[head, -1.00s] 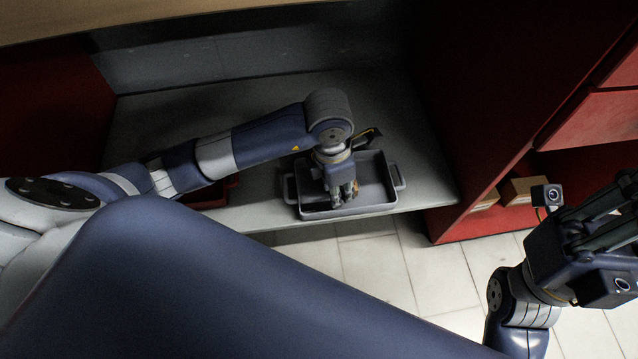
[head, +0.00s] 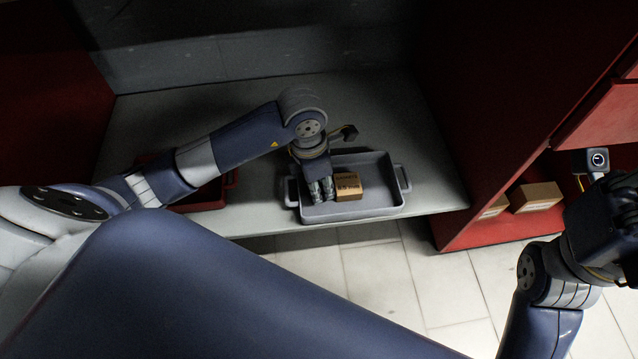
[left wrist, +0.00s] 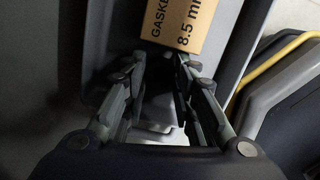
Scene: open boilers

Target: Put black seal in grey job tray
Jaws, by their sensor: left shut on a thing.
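The grey job tray (head: 385,211) sits on the shelf near its front edge, with a handle at each end. My left gripper (head: 323,194) points down inside the left half of the tray. In the left wrist view its fingers (left wrist: 163,88) are closed in with a narrow gap, and a dark piece shows between them. I take this to be the black seal, but its shape is mostly hidden by the fingers. A brown carton (head: 348,186) marked as a gasket stands in the tray, just right of the fingers; it also shows in the left wrist view (left wrist: 180,22).
A red tray (head: 232,180) is partly hidden under my left arm. Brown boxes (head: 537,196) sit in the red cabinet at right. My right gripper (head: 620,215) is at the right edge, partly cut off. The shelf behind the grey tray is clear.

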